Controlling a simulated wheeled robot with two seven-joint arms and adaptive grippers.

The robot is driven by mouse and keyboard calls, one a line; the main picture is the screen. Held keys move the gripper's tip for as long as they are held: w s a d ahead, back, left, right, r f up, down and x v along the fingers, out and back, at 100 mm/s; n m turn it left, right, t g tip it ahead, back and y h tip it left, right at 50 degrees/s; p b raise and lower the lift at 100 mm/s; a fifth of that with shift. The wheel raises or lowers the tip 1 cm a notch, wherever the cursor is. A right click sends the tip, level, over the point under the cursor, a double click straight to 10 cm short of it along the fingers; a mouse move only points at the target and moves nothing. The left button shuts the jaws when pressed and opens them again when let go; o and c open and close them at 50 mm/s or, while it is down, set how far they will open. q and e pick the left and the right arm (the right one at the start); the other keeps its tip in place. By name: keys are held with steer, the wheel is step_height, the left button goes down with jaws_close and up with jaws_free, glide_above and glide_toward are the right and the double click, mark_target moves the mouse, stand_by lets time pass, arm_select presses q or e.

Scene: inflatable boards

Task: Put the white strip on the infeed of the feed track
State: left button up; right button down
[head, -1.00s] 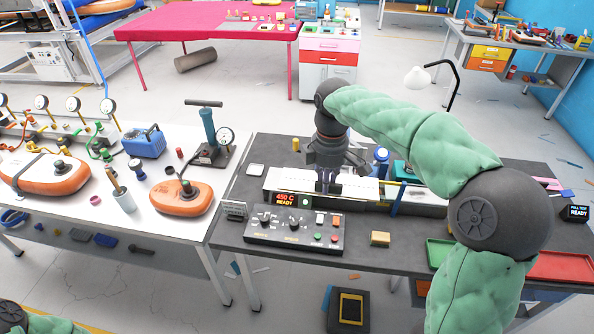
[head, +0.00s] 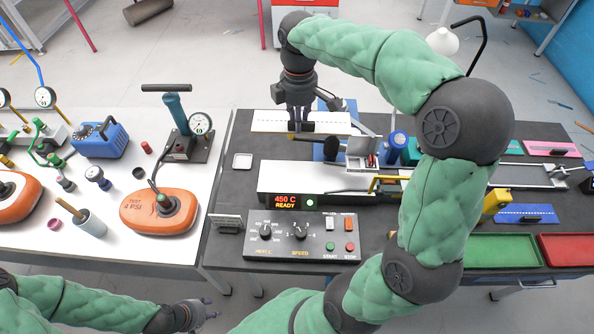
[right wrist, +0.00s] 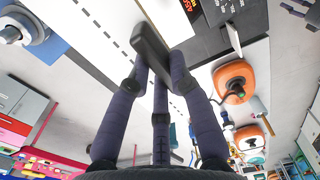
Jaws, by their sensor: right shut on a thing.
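The white strip (head: 272,120) with dashed markings lies crosswise at the back of the dark table, behind the feed track (head: 325,180). My right gripper (head: 302,126) is over its middle, shut on a dark block at the strip; its fingers close on this block (right wrist: 152,52) in the right wrist view, with the white strip (right wrist: 100,35) behind. I cannot tell whether the strip is raised. The track has a white bed at the left and rails (head: 535,173) to the right; my right arm hides its middle. My left gripper (head: 207,309) is empty, fingers apart, at the lower left.
A control panel (head: 298,236) and a "450 C READY" display (head: 286,201) stand in front of the track. A blue canister (head: 397,146) is beside its middle. Green (head: 500,250) and red (head: 575,248) trays are front right. A white table (head: 120,240) with orange inflatables is left.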

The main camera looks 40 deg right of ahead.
step_height(320, 180, down, 20)
steer(key=b, duration=0.4)
steer(key=shift+s+r, duration=0.1)
steer(key=shift+r, duration=0.05)
steer(key=shift+f+b, duration=0.9)
steer(key=shift+f, duration=1.85)
steer(key=shift+f, duration=0.15)
steer(key=c, duration=1.1)
jaws_free()
step_height(320, 180, up, 12)
steer(key=p, duration=0.3)
